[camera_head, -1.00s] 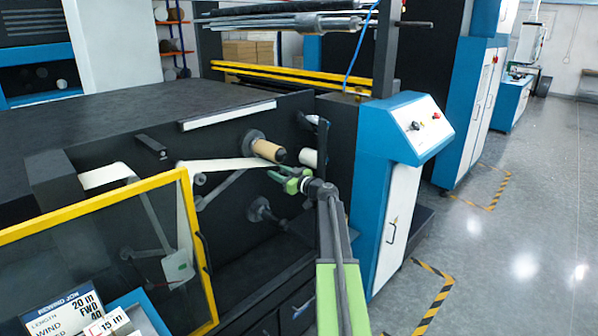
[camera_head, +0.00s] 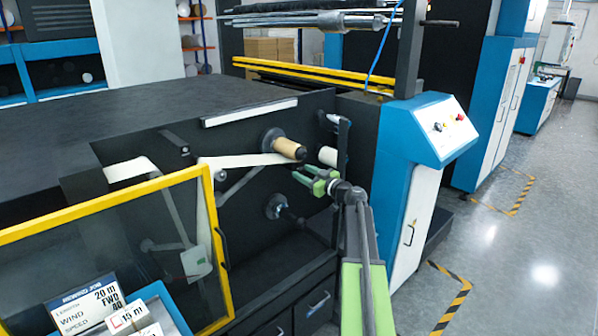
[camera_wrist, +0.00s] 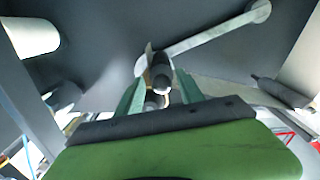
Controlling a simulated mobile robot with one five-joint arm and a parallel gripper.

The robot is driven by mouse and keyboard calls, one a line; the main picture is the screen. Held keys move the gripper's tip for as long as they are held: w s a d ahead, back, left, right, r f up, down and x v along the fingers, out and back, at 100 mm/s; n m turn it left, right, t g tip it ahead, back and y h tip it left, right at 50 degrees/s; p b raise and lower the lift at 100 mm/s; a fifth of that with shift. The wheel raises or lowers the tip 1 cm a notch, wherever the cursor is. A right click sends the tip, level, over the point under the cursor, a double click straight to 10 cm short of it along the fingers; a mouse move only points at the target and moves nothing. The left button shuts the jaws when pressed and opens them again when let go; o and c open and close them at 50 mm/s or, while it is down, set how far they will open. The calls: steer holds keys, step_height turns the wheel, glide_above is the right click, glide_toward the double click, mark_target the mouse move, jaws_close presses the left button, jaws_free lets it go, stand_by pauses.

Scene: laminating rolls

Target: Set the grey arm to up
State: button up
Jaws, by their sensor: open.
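A slim grey arm (camera_head: 239,186) lies slanted on the dark machine face, below the pale web and left of my gripper. In the wrist view a grey bar (camera_wrist: 205,38) slants up to the right and ends in a round disc; I cannot tell if it is the same arm. My gripper (camera_head: 303,172) has green fingers, spread and empty, in front of the machine face, just below the brown core. In the wrist view my gripper (camera_wrist: 160,88) has a dark, pale-tipped rod (camera_wrist: 161,74) showing between its fingers; contact cannot be told.
A brown core (camera_head: 289,149) sits on a spindle above my gripper, with a white roller (camera_head: 327,156) to its right. A lower dark spindle (camera_head: 277,206) sticks out below. A yellow-framed guard (camera_head: 100,198) stands left, a blue control cabinet (camera_head: 402,165) right. The right floor is clear.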

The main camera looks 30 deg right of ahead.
steer(key=s+d, duration=0.2)
steer(key=s, duration=1.1)
steer(key=shift+s+d, duration=0.2)
steer(key=shift+s, duration=0.2)
